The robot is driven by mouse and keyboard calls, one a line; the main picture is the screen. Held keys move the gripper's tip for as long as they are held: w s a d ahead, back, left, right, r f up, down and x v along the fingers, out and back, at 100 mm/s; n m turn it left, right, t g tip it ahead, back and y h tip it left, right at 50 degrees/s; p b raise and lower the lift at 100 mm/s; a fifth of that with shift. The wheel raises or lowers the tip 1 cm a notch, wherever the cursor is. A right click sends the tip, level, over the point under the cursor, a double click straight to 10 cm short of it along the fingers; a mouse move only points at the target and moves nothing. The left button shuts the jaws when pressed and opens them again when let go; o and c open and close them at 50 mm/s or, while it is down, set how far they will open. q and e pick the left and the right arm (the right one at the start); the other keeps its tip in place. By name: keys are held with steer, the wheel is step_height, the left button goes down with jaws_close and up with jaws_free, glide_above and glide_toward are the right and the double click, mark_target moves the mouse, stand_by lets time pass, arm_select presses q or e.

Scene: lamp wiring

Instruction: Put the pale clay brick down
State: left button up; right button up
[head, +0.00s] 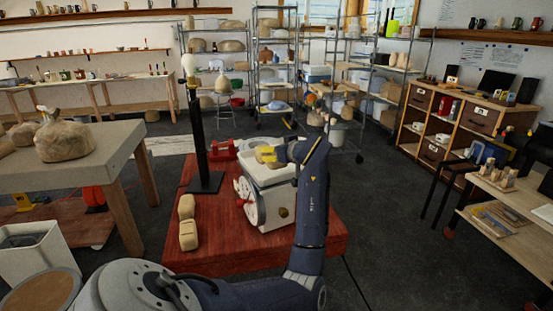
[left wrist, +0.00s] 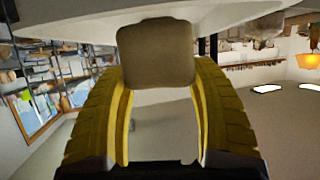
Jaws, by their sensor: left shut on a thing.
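The pale clay brick (left wrist: 155,52) is held between the yellow fingers of my left gripper (left wrist: 160,95) in the left wrist view. In the head view my left gripper (head: 269,155) is over the white top of a boxy machine (head: 268,208), with the brick (head: 261,150) partly hidden by its fingers. The brick is at or just above that top; I cannot tell whether it touches. A pale surface (left wrist: 75,22) lies close beside the brick in the left wrist view. My right gripper is not in view.
Two more pale bricks (head: 187,236) lie at the left side of the red platform (head: 215,258). A black post (head: 200,140) on a flat base stands left of the machine. A table with wrapped clay (head: 64,141) is at left. Shelving stands behind.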

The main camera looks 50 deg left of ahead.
arm_select(q)
steer(key=shift+f, duration=1.2)
steer(key=shift+f, duration=0.1)
